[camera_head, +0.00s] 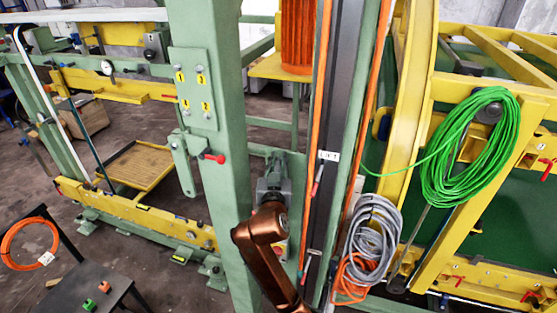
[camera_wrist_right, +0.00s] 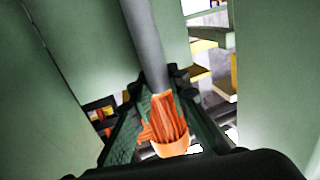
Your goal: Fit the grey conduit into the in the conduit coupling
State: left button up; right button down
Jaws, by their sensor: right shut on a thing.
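The grey conduit (camera_wrist_right: 143,38) is a smooth grey tube. In the right wrist view it runs from the top edge down between the fingers of my right gripper (camera_wrist_right: 155,88), which is shut on it. In the head view my right gripper (camera_head: 274,178) is beside the thick green post, at the end of the copper-brown arm; its fingertips and the conduit cannot be made out there. I cannot identify the conduit coupling in either view. My left gripper is not in view.
A thick green post (camera_head: 205,150) stands close left of the right arm. A dark vertical channel (camera_head: 335,120) with orange tubes is close right. An orange ribbed cylinder (camera_head: 297,35) sits on a yellow plate. Green (camera_head: 465,150) and grey (camera_head: 372,235) cable coils hang at right.

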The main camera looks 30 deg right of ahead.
aim_at(278, 170)
jog(key=shift+f+b, duration=1.4)
jog(key=shift+f, duration=0.6)
jog(key=c, duration=1.8)
grip_release()
jog(key=shift+r, duration=0.1)
jog(key=shift+o, duration=0.2)
jog(key=v, duration=1.2)
